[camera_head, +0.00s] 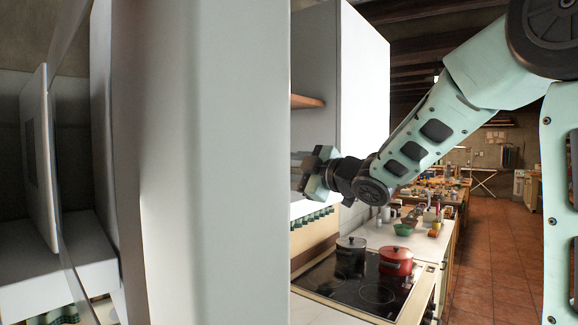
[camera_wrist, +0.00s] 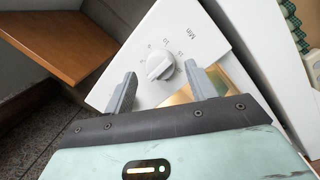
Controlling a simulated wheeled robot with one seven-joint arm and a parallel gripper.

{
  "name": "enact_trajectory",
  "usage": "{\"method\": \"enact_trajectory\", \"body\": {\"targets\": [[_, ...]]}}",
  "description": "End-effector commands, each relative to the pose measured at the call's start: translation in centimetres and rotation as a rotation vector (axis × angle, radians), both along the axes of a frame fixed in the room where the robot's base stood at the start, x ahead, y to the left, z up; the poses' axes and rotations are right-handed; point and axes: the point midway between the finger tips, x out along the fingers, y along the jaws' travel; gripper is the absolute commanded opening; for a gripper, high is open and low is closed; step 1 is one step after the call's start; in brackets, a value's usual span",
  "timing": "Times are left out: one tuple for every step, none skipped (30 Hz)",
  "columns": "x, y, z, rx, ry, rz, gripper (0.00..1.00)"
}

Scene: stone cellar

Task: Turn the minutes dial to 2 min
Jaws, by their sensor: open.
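The minutes dial (camera_wrist: 160,66) is a round white knob with a raised grip bar on a white panel (camera_wrist: 132,78). It shows in the wrist view, with numbers around it and the word "Min" near the panel's top. The bar is slanted; the exact setting cannot be read. My gripper (camera_wrist: 160,82) is open, its two grey fingers pointing toward the dial, one on each side in the picture. I cannot tell whether either finger touches it. In the head view my gripper (camera_head: 312,172) is by the white cabinet's edge, and the dial is hidden there.
A wooden shelf (camera_wrist: 55,40) lies to the left in the wrist view. In the head view a large pale panel (camera_head: 215,160) blocks the middle. A red pot (camera_head: 396,262) and a grey pot (camera_head: 350,256) stand on the black stove. The tiled floor (camera_head: 500,255) at right is clear.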

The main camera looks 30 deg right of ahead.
Motion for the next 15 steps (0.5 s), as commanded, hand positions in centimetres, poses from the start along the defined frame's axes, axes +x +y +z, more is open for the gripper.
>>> {"method": "enact_trajectory", "body": {"targets": [[0.46,0.17,0.08,0.001,0.002,0.001,0.56],[0.67,0.23,0.04,0.001,0.002,0.001,0.56],[0.89,0.31,0.02,0.001,0.002,0.001,0.56],[1.01,0.35,0.01,0.0,0.0,0.001,0.56],[1.1,0.39,0.01,0.0,0.0,0.001,0.56],[1.17,0.41,-0.01,0.0,0.0,0.001,0.56],[1.2,0.42,-0.02,0.0,0.0,0.001,0.56],[1.22,0.42,-0.03,0.0,0.0,0.001,0.56],[1.22,0.42,-0.04,0.0,0.0,0.001,0.56],[1.22,0.42,-0.04,0.0,-0.001,0.001,0.56],[1.21,0.41,-0.05,0.0,-0.001,0.001,0.56],[1.21,0.4,-0.06,0.0,0.0,0.0,0.56],[1.21,0.4,-0.06,0.0,0.0,0.0,0.56],[1.2,0.4,-0.06,0.0,0.0,0.0,0.5],[1.2,0.4,-0.06,0.0,0.0,0.0,0.39]]}}
